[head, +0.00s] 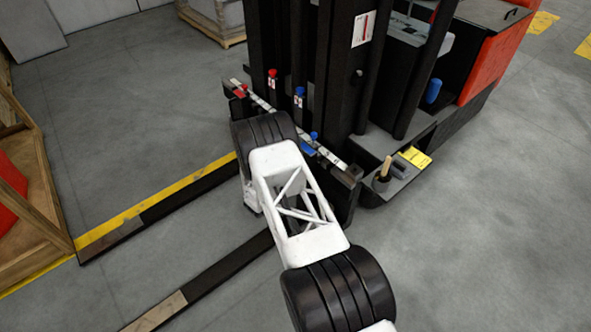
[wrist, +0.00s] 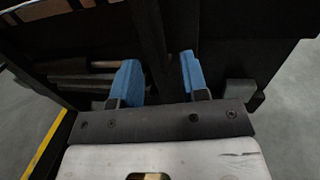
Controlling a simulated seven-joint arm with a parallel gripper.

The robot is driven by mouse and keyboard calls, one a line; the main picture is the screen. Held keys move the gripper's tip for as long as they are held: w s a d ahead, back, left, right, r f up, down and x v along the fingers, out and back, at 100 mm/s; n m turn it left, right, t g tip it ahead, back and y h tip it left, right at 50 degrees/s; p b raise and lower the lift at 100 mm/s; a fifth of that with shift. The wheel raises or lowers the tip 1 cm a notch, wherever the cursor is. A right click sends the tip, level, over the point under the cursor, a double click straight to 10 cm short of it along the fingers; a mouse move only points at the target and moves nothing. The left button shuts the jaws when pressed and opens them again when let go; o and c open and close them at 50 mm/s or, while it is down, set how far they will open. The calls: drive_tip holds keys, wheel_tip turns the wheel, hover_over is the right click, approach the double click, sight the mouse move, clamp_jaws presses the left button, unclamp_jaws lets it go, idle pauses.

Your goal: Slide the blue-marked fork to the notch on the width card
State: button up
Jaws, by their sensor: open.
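In the head view the forklift's carriage carries a light marked strip (head: 330,157). A blue knob (head: 313,135) and blue patch stand near its right part, and another blue knob (head: 300,92) stands farther back. The right fork (head: 215,272) runs forward along the floor; my arm hides its upper end, so I cannot confirm its blue mark. My gripper (wrist: 160,58) is open, its blue fingers apart, facing a dark upright piece (wrist: 152,40) in the wrist view; contact cannot be told. My arm hides the gripper in the head view. I cannot make out a notch or identify the width card.
A red knob (head: 272,73) and red patch mark the strip's left part. The left fork (head: 165,212) lies beside a yellow floor line (head: 150,205). A wooden crate (head: 35,200) stands at left. A tray with a wooden handle (head: 386,168) sits right. Floor at lower right is clear.

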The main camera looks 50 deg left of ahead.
drive_tip(key=shift+s+a+f, duration=0.1)
drive_tip(key=shift+s, duration=0.05)
drive_tip(key=shift+w+a, duration=0.25)
drive_tip(key=shift+w, duration=1.05)
drive_tip(key=shift+w+a, duration=0.25)
drive_tip(key=shift+w, duration=1)
drive_tip(key=shift+w+a, duration=0.25)
drive_tip(key=shift+w, duration=1.05)
drive_tip(key=shift+c, duration=0.2)
clamp_jaws()
